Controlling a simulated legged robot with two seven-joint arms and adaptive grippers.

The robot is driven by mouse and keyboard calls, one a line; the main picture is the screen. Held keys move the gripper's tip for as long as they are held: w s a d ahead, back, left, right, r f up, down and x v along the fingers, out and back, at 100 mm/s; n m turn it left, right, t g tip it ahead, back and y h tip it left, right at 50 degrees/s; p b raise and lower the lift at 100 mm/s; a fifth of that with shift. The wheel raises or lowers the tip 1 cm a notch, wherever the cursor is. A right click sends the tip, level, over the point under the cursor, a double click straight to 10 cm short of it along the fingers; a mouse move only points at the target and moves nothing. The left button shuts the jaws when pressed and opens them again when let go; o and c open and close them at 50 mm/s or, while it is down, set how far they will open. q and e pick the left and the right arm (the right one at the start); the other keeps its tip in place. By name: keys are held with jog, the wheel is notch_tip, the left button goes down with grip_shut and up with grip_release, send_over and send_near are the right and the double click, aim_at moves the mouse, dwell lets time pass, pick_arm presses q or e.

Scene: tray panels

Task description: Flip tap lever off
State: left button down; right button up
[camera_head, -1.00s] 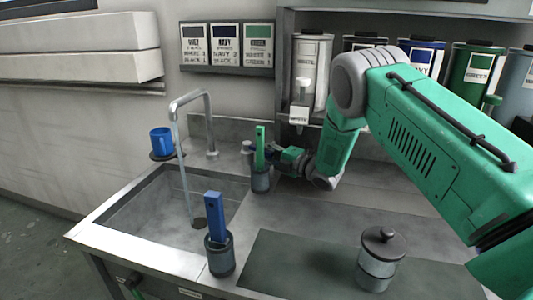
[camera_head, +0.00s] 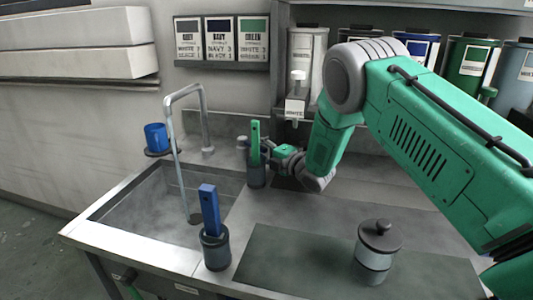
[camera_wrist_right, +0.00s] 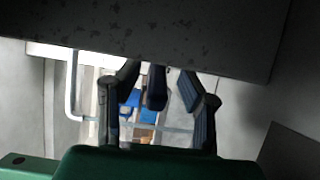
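The tall grey tap (camera_head: 205,115) stands behind the sink, its spout bent forward. A thin stream (camera_head: 181,170) runs from it down to the drain. A small grey knob (camera_head: 242,143), possibly the tap's lever, stands right of the tap's base. My right gripper (camera_head: 268,153) is low beside this knob, partly hidden behind a green-handled tool in a dark cup (camera_head: 256,174). I cannot tell whether it touches the knob. In the right wrist view its dark fingers (camera_wrist_right: 157,90) stand apart, under a dark mottled surface. My left gripper does not show.
The sink basin (camera_head: 130,212) is at left, with a blue mug (camera_head: 156,137) behind it. A blue-handled tool in a cup (camera_head: 217,250) stands at its front right. A lidded jar (camera_head: 376,255) stands on the dark mat (camera_head: 290,265). A dispenser (camera_head: 298,100) hangs above my right gripper.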

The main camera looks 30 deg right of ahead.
jog(key=v, duration=1.1)
jog(key=shift+s+d+f, duration=0.1)
jog(key=shift+d+f, duration=0.1)
jog(key=shift+s, duration=0.25)
